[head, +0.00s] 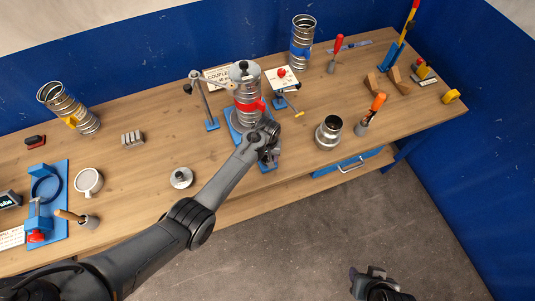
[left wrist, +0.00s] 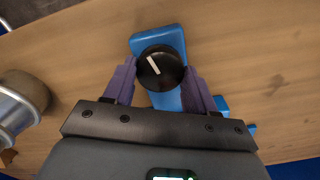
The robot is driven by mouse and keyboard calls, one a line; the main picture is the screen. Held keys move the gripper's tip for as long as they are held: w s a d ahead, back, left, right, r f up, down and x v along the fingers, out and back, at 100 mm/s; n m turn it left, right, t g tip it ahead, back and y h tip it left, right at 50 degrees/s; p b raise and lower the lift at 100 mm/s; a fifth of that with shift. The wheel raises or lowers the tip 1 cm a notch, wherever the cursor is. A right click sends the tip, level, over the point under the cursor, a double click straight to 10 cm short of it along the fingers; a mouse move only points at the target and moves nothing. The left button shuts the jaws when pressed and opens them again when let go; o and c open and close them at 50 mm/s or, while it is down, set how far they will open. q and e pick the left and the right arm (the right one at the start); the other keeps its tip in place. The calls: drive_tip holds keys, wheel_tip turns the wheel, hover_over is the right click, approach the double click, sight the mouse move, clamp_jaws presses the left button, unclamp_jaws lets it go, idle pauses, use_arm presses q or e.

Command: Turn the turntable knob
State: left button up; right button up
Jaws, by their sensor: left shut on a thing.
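The turntable knob (left wrist: 161,68) is a round black dial with a white line, on a blue base (left wrist: 146,42) in the left wrist view. My left gripper (left wrist: 158,84) has its purple fingers on either side of the knob and is shut on it. In the head view my left gripper (head: 268,154) is at the front of the turntable and hides the knob.
A metal coupling (head: 328,132) stands right of the turntable, and also shows at the left wrist view's left edge (left wrist: 12,110). A post stand (head: 205,103) is close on the left. Another duct (head: 302,43) stands behind. The table front between the cap (head: 181,177) and mug (head: 88,182) is clear.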

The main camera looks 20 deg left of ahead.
use_arm(q)
drive_tip(key=n+p, duration=0.1)
drive_tip(key=n, duration=0.2)
drive_tip(key=shift+n, duration=0.3)
drive_tip(key=n, duration=0.3)
drive_tip(key=shift+n+p, duration=0.3)
drive_tip(key=shift+p, duration=0.1)
drive_tip(key=n, duration=0.3)
drive_tip(key=shift+n, duration=0.4)
drive_tip(key=n+b, duration=0.1)
drive_tip(key=n, duration=0.3)
drive_tip(key=shift+n, duration=0.3)
drive_tip(key=o, duration=1)
drive_tip(key=shift+o, duration=0.2)
drive_tip(key=shift+r, duration=0.1)
